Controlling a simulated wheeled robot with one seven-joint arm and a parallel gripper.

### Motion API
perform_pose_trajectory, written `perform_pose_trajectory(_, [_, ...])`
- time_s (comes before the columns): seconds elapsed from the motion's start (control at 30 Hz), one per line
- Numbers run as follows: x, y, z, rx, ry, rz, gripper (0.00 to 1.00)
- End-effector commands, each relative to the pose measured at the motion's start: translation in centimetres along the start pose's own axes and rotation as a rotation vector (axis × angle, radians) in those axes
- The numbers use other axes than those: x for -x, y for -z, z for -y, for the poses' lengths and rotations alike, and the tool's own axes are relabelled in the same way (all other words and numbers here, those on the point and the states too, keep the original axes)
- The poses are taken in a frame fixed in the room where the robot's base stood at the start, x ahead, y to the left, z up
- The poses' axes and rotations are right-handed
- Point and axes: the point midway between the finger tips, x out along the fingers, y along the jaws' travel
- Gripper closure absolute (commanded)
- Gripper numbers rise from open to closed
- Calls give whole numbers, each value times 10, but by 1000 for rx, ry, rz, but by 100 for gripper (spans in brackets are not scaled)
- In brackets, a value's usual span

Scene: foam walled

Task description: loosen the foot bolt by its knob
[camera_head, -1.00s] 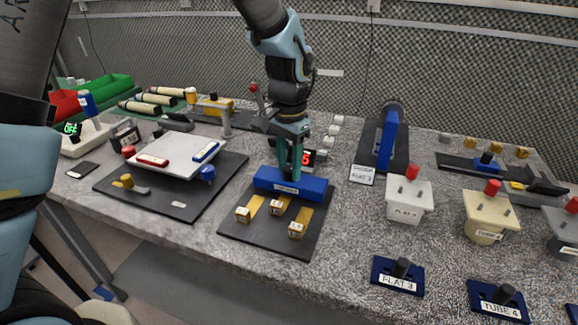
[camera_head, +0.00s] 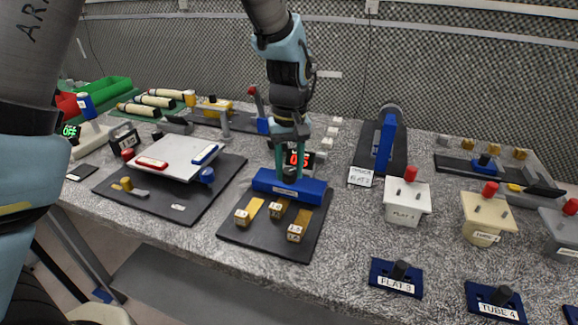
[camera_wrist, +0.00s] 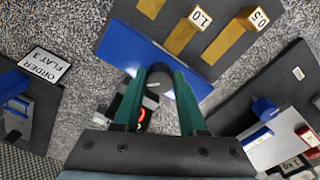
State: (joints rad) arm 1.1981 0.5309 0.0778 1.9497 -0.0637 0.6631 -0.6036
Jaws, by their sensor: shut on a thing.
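A blue block (camera_head: 290,187) with a white label lies across a dark base plate (camera_head: 265,238). A dark round knob (camera_wrist: 160,82) stands on the block's top. My gripper (camera_head: 289,170) comes straight down over the block, and its two green fingers are shut on the knob, one on each side. In the wrist view the fingers (camera_wrist: 159,74) frame the knob, with the blue block under it. In the head view the fingers mostly hide the knob. I cannot read the block's label clearly.
Yellow strips with small numbered cubes (camera_head: 242,217) lie in front of the block. A red-lit display (camera_head: 298,159) stands close behind my fingers. A white plate with coloured knobs (camera_head: 178,158) is to the left. An upright blue piece (camera_head: 385,145) and white pot (camera_head: 405,203) are to the right.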

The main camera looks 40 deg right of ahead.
Motion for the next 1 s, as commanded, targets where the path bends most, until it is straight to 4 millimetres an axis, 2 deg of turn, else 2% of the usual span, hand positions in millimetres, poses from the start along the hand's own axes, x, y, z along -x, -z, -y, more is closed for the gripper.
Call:
perform_pose_trajectory(0.5, [1, -1, -1, 395, 3, 2, 100])
perform_pose_trajectory(1.0, [0, 0, -2, 509, 1, 1, 100])
